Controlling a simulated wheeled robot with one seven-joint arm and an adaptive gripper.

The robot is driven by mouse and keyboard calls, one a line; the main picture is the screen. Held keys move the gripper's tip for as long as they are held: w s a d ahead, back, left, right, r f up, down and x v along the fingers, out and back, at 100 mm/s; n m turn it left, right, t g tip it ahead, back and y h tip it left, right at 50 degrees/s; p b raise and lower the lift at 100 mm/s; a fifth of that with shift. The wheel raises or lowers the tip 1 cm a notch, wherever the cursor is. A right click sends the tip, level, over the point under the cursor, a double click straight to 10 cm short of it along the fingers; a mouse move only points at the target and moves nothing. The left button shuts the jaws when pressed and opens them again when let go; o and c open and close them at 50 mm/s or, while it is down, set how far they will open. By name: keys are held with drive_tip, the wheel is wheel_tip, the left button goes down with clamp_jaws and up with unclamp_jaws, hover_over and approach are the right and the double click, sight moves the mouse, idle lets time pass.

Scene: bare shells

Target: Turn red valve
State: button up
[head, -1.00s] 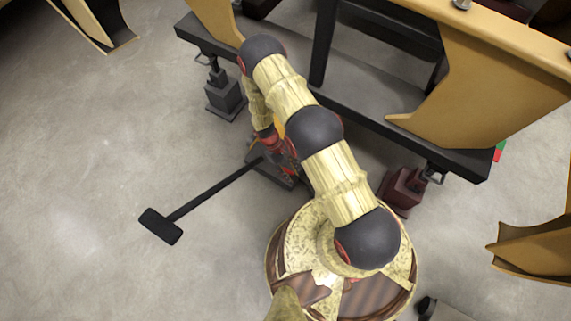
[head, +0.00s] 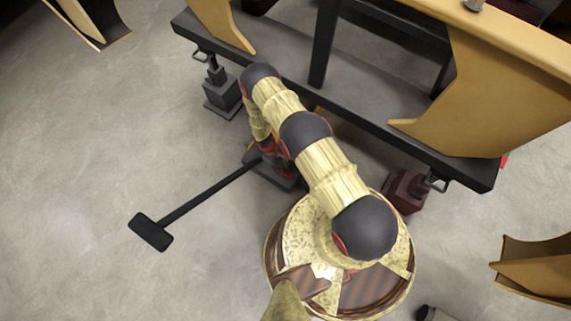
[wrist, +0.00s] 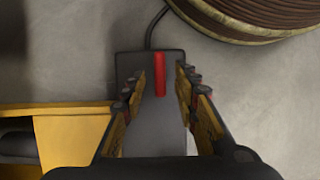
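In the wrist view, a slim red bar (wrist: 159,75), which looks like the valve's handle, stands out on a dark grey box (wrist: 151,63). My gripper (wrist: 160,79) is open, with one finger on each side of the red bar. A gap shows between the bar and the right finger; the left finger is closer, and I cannot tell whether it touches. In the head view, my gripper (head: 270,160) is low beside the dark floor block (head: 281,181), largely covered by my arm. The red bar cannot be made out there.
A black T-shaped bar (head: 205,195) reaches left across the floor from the block. A dark beam frame (head: 410,139) with tan curved panels (head: 505,85) stands behind on jack-like supports (head: 222,91). A yellow piece (wrist: 75,140) is left of my gripper.

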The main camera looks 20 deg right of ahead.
drive_tip(key=shift+x, duration=1)
drive_tip(key=shift+c, duration=1.2)
clamp_jaws()
